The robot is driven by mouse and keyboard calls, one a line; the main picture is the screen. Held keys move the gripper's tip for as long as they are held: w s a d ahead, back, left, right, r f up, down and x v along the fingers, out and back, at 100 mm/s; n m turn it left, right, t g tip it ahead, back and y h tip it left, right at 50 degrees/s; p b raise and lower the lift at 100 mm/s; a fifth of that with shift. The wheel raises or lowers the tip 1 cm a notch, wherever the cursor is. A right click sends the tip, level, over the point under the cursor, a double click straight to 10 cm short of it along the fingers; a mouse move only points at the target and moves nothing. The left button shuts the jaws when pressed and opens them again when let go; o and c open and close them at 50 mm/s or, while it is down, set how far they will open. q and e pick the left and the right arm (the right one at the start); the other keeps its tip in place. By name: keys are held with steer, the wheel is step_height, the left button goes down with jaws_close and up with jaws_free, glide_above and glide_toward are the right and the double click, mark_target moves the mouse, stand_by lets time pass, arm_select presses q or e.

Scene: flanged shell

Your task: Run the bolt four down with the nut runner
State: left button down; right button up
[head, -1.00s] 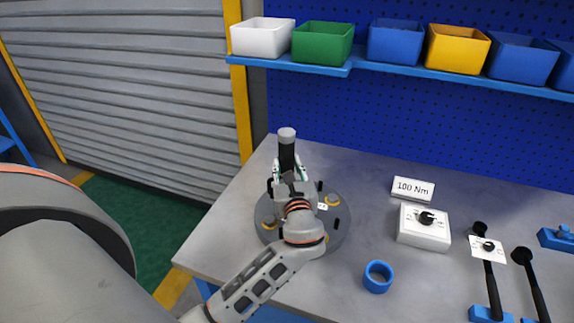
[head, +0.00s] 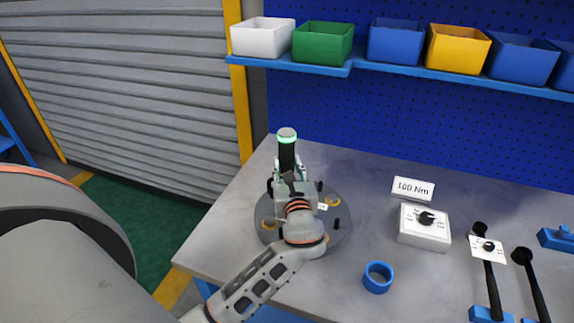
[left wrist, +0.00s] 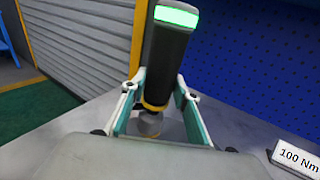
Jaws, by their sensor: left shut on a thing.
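The nut runner (head: 287,153) is a dark upright cylinder with a light cap and a green lit ring near its top. It also shows in the left wrist view (left wrist: 165,60), with a yellow band low on its body. My left gripper (head: 289,172) is shut on it, one finger on each side. The nut runner stands over the far part of the round grey flange (head: 333,239). The flange carries several dark bolts and yellow marks. The bolt under the nut runner is hidden by the tool and my gripper. My right gripper is not in view.
A blue ring (head: 378,277) lies right of the flange. A white dial box (head: 424,228) stands behind it, near a "100 Nm" sign (head: 413,189). Two black-handled tools (head: 492,285) are at the right. A shelf of bins (head: 394,42) hangs above.

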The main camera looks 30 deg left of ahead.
mark_target(288, 148)
arm_select(q)
steer(key=shift+d+r, duration=0.15)
steer(key=shift+r, duration=2.9)
